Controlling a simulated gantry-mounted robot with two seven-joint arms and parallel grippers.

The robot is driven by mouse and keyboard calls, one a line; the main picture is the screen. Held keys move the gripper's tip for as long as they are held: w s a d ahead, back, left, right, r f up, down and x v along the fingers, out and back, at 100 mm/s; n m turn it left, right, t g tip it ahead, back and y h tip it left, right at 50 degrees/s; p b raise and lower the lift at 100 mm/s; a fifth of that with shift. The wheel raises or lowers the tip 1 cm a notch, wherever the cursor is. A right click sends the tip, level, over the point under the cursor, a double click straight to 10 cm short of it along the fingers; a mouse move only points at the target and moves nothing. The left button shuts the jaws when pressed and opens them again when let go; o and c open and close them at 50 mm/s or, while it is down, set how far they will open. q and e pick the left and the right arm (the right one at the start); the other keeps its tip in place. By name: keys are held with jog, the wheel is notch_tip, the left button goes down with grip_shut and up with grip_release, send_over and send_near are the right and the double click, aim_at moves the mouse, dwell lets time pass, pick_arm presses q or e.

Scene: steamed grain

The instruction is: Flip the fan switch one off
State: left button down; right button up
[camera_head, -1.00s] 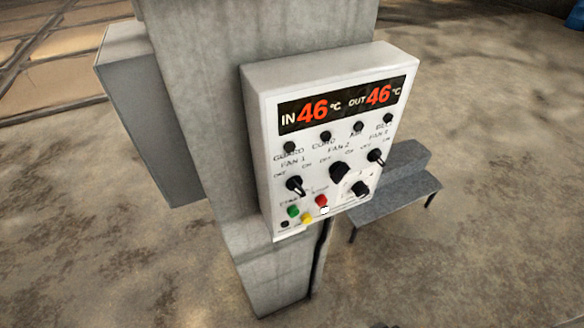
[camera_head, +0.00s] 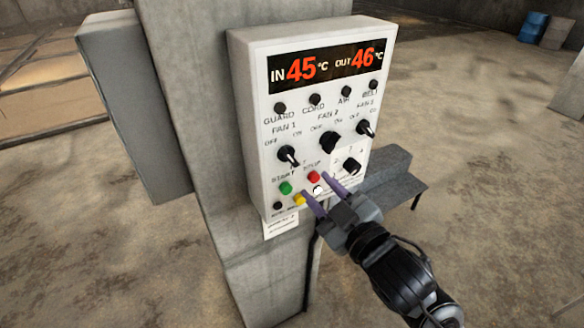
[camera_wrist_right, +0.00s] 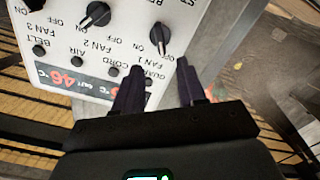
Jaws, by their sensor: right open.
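The white control box (camera_head: 262,95) is fixed to a concrete pillar. Its fan 1 switch (camera_head: 288,155) is a black knob with a white mark, at the left of the switch row, with OFF to its left and ON to its right. I cannot tell its setting surely. It shows upside down in the right wrist view (camera_wrist_right: 160,38), just beyond the fingertips. My right gripper (camera_head: 314,186) is open and empty, its purple fingers in front of the panel's lower part, below and right of the fan 1 switch. The wrist view shows both fingers (camera_wrist_right: 157,64) apart. My left gripper is out of view.
The fan 2 knob (camera_head: 329,141) and fan 3 knob (camera_head: 366,128) lie to the right. A green button (camera_head: 285,187), red button (camera_head: 313,177) and yellow button (camera_head: 299,199) sit low on the panel. A grey bench (camera_head: 392,185) stands behind the box.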

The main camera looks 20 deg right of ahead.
aim_at(292, 160)
jog(key=w, duration=0.3)
jog(key=w+a+p, duration=0.1)
jog(key=w, duration=0.6)
jog(key=shift+a+p, duration=0.35)
jog(key=shift+p, duration=0.05)
jog(key=shift+c, duration=0.3)
grip_shut()
